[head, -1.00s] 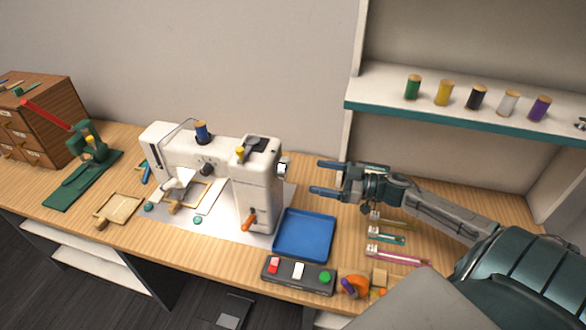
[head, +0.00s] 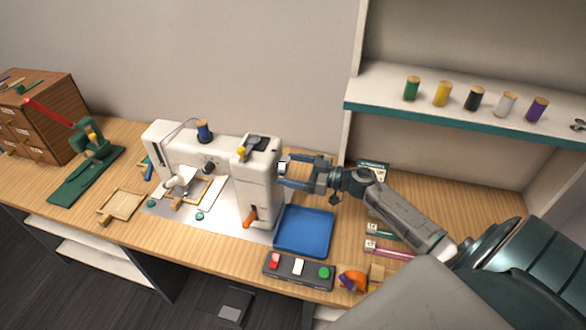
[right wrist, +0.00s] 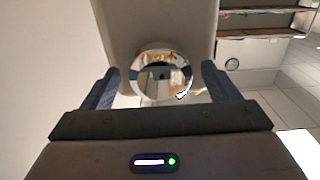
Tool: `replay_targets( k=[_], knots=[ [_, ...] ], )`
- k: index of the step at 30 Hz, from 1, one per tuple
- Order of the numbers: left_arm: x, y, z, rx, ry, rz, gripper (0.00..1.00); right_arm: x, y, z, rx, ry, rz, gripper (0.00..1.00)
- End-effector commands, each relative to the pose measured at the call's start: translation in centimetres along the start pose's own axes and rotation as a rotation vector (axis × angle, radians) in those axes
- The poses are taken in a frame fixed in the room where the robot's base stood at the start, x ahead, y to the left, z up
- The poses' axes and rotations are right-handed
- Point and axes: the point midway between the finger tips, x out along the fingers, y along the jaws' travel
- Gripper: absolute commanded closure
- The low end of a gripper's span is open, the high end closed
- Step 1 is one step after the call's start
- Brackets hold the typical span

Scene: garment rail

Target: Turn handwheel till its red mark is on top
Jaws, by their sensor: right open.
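The white sewing machine (head: 255,190) stands on the wooden bench. Its small shiny handwheel (head: 283,168) is on the machine's right end. In the right wrist view the handwheel (right wrist: 148,58) is a round chrome disc with reflections. I cannot make out a red mark on it for sure. My right gripper (head: 284,172) is open, with its fingers pointing left at the handwheel. In the right wrist view the gripper (right wrist: 160,72) has one finger on each side of the wheel, with gaps showing. My left gripper is not in view.
A blue tray (head: 303,231) lies below the gripper. A button box (head: 298,271) is in front of it. A shelf (head: 440,117) with several thread spools is at the upper right. A green press (head: 88,175) stands at left.

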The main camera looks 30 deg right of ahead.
Motion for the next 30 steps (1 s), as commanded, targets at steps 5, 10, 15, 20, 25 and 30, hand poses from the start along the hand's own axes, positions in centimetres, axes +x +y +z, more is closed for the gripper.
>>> replay_targets(
  k=[5, 10, 15, 20, 25, 30],
  knots=[
    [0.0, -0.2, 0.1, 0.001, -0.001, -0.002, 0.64, 0.0, 0.0, 0.0, 0.000, 0.000, 0.000, 0.44],
    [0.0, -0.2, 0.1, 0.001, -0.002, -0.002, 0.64, 0.0, 0.0, 0.0, -0.001, 0.000, 0.000, 0.62],
    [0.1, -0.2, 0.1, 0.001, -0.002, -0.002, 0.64, 0.0, 0.0, 0.0, -0.016, 0.000, 0.000, 0.62],
    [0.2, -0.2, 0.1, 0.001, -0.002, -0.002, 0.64, 0.0, 0.0, 0.1, -0.068, 0.000, 0.000, 0.62],
    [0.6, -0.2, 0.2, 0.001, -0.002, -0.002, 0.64, 0.0, 0.0, 0.1, -0.177, 0.000, -0.001, 0.62],
    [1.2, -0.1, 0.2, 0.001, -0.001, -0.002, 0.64, 0.0, 0.1, 0.2, -0.327, 0.001, 0.000, 0.62]
  ],
)
